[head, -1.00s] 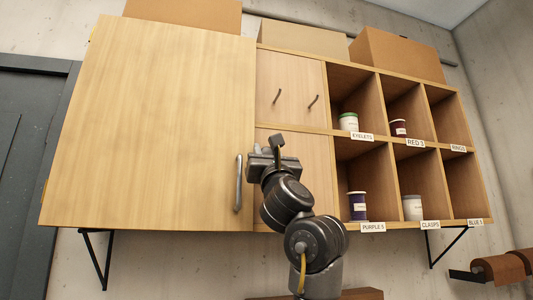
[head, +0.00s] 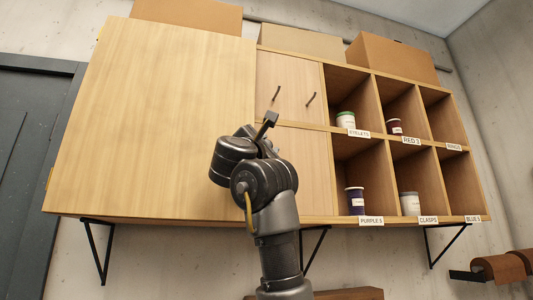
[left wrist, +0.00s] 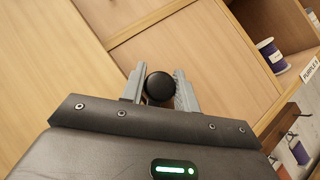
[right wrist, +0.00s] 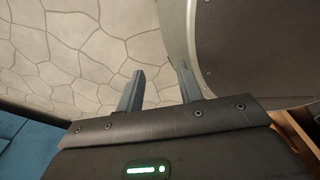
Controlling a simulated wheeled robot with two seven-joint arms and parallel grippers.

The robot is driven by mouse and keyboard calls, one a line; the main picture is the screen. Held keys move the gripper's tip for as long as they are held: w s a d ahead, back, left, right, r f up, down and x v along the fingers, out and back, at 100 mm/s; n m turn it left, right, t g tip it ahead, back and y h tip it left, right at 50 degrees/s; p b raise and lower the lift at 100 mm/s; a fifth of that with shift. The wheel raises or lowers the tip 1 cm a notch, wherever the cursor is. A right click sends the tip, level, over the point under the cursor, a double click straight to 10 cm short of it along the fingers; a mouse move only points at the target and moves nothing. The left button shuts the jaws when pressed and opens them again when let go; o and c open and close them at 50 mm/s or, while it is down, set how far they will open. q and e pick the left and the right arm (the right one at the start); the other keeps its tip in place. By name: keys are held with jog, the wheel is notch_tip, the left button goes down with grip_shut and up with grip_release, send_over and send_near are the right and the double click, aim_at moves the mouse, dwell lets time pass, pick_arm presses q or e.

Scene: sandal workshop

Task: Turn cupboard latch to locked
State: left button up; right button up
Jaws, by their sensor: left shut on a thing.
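The wall cupboard has a large plain wooden door (head: 150,120) on its left. In the left wrist view, my left gripper (left wrist: 158,82) is shut on a round black knob (left wrist: 160,87), probably the latch, in front of the wood panels. In the head view my left arm hides the gripper's fingers and the large door's bar handle. A small dark block on a stem (head: 270,118) shows above the arm; I cannot tell whether it is latch or gripper. My right gripper (right wrist: 160,88) is open and empty above the stone floor.
Two small doors with dark handles (head: 312,99) are right of the large door. Boxes (head: 392,59) stand on top. Brackets (head: 98,250) hold the cupboard from below.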

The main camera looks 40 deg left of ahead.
pick_arm(q)
jog(key=shift+f+m+h+b, duration=0.15)
jog(key=shift+m+h+b, duration=0.15)
jog(key=shift+m+h, duration=0.3)
jog(key=shift+m+g+h+b, duration=0.6)
jog(key=shift+m+b, duration=0.05)
jog(key=shift+m, duration=0.45)
jog(key=shift+m+g+h+b, duration=0.4)
jog(key=shift+m+g+h, duration=0.1)
jog(key=shift+m, duration=0.4)
jog(key=shift+m+g+h, duration=0.3)
jog(key=shift+m+g, duration=0.2)
jog(key=shift+m, duration=0.2)
jog(key=shift+m+g+h, duration=0.3)
jog(key=shift+m+g, duration=0.2)
jog(key=shift+m, duration=0.4)
pick_arm(e)
jog(key=d+f, duration=0.1)
jog(key=w+d+f, duration=0.1)
jog(key=f, duration=0.1)
jog(key=shift+d+f, duration=0.15)
jog(key=shift+d, duration=0.1)
pick_arm(q)
jog(key=shift+g, duration=0.4)
pick_arm(e)
jog(key=shift+s+a, duration=0.15)
jog(key=shift+a, duration=0.1)
jog(key=shift+d, duration=0.1)
